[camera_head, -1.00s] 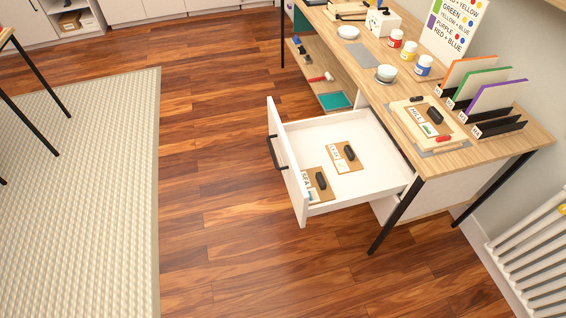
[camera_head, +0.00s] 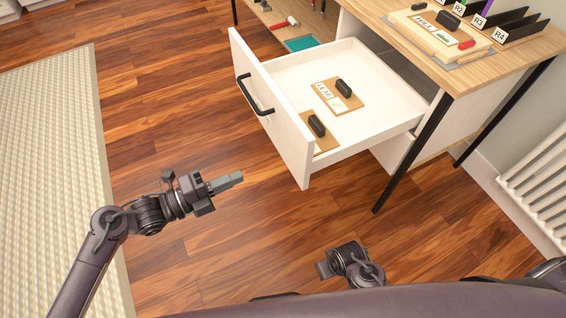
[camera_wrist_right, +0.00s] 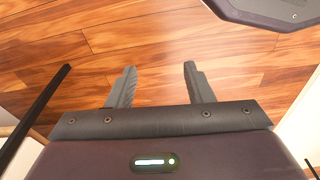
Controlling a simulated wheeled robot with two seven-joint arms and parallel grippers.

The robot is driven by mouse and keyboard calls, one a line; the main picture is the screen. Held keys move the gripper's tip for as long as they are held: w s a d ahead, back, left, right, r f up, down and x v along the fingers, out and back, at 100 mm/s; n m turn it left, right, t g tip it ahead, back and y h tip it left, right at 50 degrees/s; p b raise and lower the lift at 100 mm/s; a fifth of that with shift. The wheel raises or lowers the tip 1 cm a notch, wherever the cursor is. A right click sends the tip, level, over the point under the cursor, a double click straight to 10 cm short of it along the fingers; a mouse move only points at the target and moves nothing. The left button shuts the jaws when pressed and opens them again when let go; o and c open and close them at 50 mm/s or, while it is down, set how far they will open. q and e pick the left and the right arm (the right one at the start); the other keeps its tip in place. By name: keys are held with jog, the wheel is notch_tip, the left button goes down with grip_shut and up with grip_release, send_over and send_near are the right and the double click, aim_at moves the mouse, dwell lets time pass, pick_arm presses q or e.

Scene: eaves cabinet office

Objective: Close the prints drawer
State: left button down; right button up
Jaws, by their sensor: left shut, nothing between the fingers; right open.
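The white prints drawer (camera_head: 369,58) is pulled out from the wooden desk. Its front panel (camera_head: 270,105) faces left and carries a black bar handle (camera_head: 254,95). Two stamp blocks with black grips lie inside: the leaf block (camera_head: 343,95) and another (camera_head: 318,130) close behind the front panel. My left gripper (camera_head: 228,182) is shut and empty, in front of the drawer and below the handle in the picture, apart from it. My right gripper is open and empty over the floor in the right wrist view (camera_wrist_right: 157,88); in the head view its fingertips are hard to make out.
The desk top (camera_head: 470,70) holds the hill block (camera_head: 437,25) on a tray and black slotted racks. A black desk leg (camera_head: 412,150) stands right of the drawer. A white radiator (camera_head: 540,190) is at the right wall. Wooden floor left of the drawer is clear.

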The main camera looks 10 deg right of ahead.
pick_arm(q)
send_near(300, 152)
jog(key=shift+m, duration=0.4)
jog(key=x, duration=0.6)
jog(key=shift+w+d+p, duration=0.15)
jog(key=shift+d+p, duration=0.2)
jog(key=shift+d, duration=0.05)
pick_arm(e)
jog(key=shift+s+d+f, duration=0.1)
jog(key=shift+d+f, duration=0.1)
jog(key=shift+f, duration=0.45)
pick_arm(q)
jog(key=shift+f, duration=0.1)
pick_arm(e)
jog(key=shift+d, duration=0.1)
